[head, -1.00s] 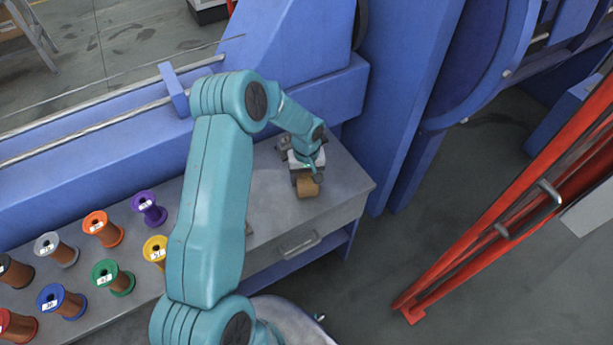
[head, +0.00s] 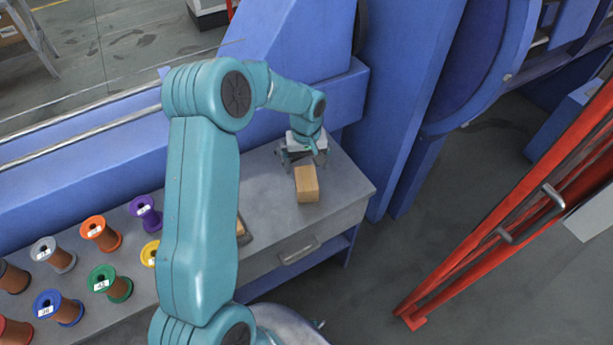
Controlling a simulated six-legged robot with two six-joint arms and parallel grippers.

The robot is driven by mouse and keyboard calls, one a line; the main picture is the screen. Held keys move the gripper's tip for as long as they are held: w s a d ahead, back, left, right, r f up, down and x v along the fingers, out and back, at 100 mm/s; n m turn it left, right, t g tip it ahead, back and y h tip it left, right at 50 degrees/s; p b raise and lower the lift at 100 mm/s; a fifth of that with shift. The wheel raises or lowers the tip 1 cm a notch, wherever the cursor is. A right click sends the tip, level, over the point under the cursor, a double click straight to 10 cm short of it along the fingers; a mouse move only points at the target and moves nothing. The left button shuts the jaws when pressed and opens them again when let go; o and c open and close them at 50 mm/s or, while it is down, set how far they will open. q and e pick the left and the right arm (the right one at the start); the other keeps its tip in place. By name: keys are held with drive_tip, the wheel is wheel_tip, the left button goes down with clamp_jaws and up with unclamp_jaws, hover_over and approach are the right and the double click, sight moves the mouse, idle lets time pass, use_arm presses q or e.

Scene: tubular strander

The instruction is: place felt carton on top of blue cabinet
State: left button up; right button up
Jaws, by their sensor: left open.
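A tan carton (head: 307,184), apparently the felt carton, rests on the grey top of a workbench (head: 345,185) near its right end. My left gripper (head: 304,162) is open and empty, just behind the carton, with its fingers spread. It seems clear of the carton, though the small gap is hard to judge. A low blue box-like body (head: 566,122) stands at the right edge; I cannot tell whether it is the blue cabinet. My right gripper is out of view.
Several wire spools, such as an orange one (head: 100,233), stand on the bench at left. A partly hidden brown item (head: 240,228) lies beside my arm. Blue machine walls (head: 400,90) rise behind. A red rail frame (head: 490,235) stands at right. The floor between is clear.

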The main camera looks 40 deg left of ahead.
sight(306, 179)
use_arm(q)
wheel_tip(306, 179, up, 4)
drive_tip(key=shift+f, duration=0.25)
drive_tip(key=shift+s+f, duration=0.1)
idle(0.4)
